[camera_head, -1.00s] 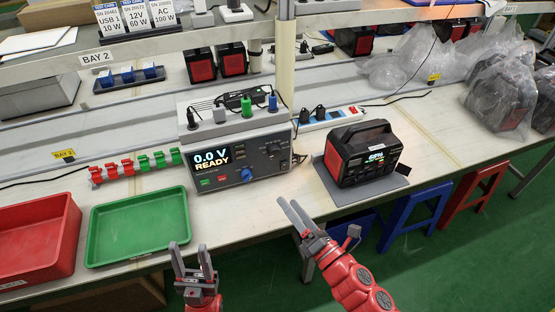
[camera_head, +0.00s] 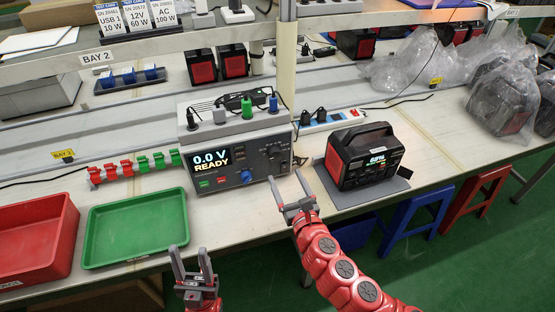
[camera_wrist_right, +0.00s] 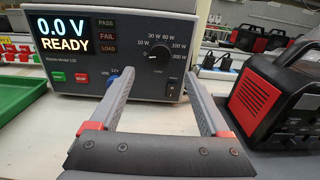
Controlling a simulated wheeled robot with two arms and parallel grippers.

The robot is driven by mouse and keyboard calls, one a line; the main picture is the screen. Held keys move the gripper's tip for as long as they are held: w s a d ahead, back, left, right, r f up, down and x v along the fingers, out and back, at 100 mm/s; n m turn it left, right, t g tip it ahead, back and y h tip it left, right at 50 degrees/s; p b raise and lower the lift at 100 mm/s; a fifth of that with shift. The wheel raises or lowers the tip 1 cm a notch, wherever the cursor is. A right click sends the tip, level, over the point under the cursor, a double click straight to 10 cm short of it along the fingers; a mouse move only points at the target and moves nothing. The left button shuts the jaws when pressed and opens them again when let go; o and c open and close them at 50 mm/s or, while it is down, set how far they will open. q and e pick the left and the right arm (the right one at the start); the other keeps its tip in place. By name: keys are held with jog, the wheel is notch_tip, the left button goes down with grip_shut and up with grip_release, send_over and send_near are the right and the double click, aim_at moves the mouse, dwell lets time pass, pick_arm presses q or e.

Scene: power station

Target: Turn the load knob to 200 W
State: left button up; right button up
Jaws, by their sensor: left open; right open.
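The grey tester (camera_head: 238,160) stands on the bench, its screen reading "0.0 V READY". Its black load knob (camera_head: 276,151) is at the panel's right side. In the right wrist view the load knob (camera_wrist_right: 159,53) has labels from 10 W to 200 W around it, and its white mark appears to point to the lower left. My right gripper (camera_head: 284,176) is open and empty in front of and below the knob, apart from it. In the right wrist view its fingers (camera_wrist_right: 157,75) reach toward the panel on either side of the knob. My left gripper (camera_head: 188,252) is open and empty at the bench's front edge.
A black-and-red power station (camera_head: 362,158) stands on a grey mat right of the tester, close to my right arm. A blue knob or plug (camera_head: 247,175) is low on the panel. A green tray (camera_head: 137,228) and red bin (camera_head: 35,236) are at left.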

aim_at(276, 157)
jog(key=x, duration=0.7)
jog(key=shift+d+p, duration=0.1)
jog(key=shift+p, duration=0.25)
jog(key=shift+w+a, duration=0.3)
jog(key=shift+w, duration=0.25)
grip_shut()
jog(key=shift+f, duration=0.1)
